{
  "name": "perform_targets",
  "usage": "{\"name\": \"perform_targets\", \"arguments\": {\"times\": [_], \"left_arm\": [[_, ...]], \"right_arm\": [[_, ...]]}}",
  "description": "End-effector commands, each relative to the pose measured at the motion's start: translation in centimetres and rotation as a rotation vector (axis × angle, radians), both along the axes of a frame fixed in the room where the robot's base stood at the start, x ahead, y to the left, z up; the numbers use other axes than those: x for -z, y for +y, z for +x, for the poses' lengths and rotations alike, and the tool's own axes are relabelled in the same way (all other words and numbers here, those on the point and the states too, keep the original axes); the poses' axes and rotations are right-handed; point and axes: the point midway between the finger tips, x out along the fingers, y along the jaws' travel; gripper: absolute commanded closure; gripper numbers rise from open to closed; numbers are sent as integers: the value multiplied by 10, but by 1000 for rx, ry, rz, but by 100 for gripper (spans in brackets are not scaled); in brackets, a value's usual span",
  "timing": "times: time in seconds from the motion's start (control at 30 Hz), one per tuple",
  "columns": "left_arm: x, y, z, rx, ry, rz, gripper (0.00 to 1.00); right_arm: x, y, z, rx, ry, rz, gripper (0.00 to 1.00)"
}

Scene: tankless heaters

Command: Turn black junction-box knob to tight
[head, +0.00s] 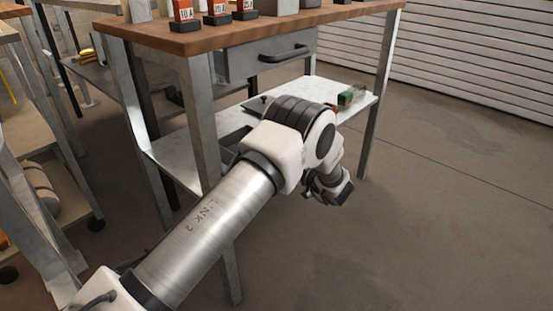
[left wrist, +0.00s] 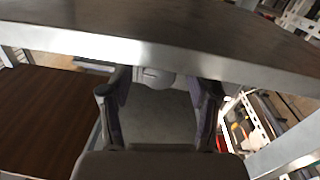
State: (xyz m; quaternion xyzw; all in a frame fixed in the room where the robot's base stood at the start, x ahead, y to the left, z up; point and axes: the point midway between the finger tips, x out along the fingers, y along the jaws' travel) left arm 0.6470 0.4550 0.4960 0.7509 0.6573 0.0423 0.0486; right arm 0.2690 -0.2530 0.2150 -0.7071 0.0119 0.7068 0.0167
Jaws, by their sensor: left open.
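My left gripper (head: 333,190) is at the end of my arm, to the right of the workbench's lower shelf in the head view. In the left wrist view its two fingers (left wrist: 158,98) are spread apart with nothing held between them. A grey rounded thing (left wrist: 158,77) shows between and beyond the fingers; I cannot tell what it is. I cannot make out the black junction-box knob in either view. My right gripper is in neither view.
A workbench with a wooden top (head: 345,12) has red-labelled blocks (head: 217,10) on it and a grey drawer (head: 265,59) below. A green item (head: 350,96) lies on its lower shelf (head: 180,151). A slatted shutter (head: 480,55) stands behind. The floor at right is clear.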

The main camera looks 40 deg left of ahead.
Motion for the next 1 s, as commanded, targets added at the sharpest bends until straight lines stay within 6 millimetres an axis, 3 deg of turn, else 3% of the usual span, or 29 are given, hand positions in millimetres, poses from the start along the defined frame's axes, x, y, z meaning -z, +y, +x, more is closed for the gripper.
{"name": "perform_targets", "arguments": {"times": [0.13,0.17,0.3,0.33,0.53,0.8,1.0], "left_arm": [[-1,0,0,0,0,0,39],[-1,0,0,0,0,0,46],[-1,-1,0,0,0,0,95],[-1,-1,0,0,0,0,99],[-3,-1,0,0,16,1,99],[-11,-1,0,-1,286,22,99],[-4,0,0,0,484,37,99]], "right_arm": [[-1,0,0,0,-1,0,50],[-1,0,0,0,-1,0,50],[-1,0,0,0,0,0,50],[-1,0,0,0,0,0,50],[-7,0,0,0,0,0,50],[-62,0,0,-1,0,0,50],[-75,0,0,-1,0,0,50]]}}
